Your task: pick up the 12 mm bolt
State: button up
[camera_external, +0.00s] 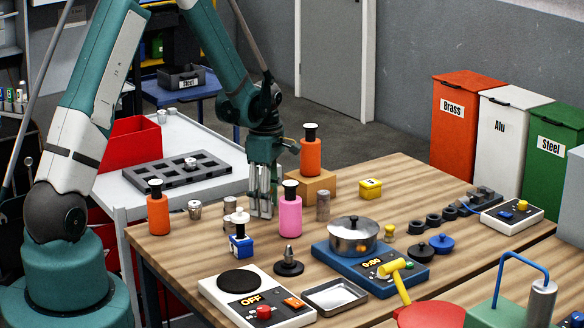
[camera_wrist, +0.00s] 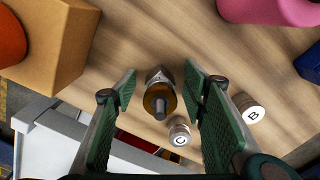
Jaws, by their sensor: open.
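In the wrist view, a bolt-like part (camera_wrist: 160,92) with a hexagonal silver section, a brass-coloured ring and a dark round end stands on the wooden table. I cannot read a size on it. My gripper (camera_wrist: 160,82) is open, with one green-padded finger on each side of the part and a gap visible on both sides. In the external view my gripper (camera_external: 262,212) points down at the table, just left of the pink bottle (camera_external: 290,216). The part cannot be made out there among the fingers.
Close by are cylinders marked C (camera_wrist: 179,132) and B (camera_wrist: 251,112), and a cardboard box (camera_wrist: 65,45) with an orange bottle (camera_external: 310,155).

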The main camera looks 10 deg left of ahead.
jog(key=shift+c, duration=0.5)
jog(key=c, duration=1.2)
jog(key=shift+r, duration=0.15)
jog(key=shift+r, duration=4.9)
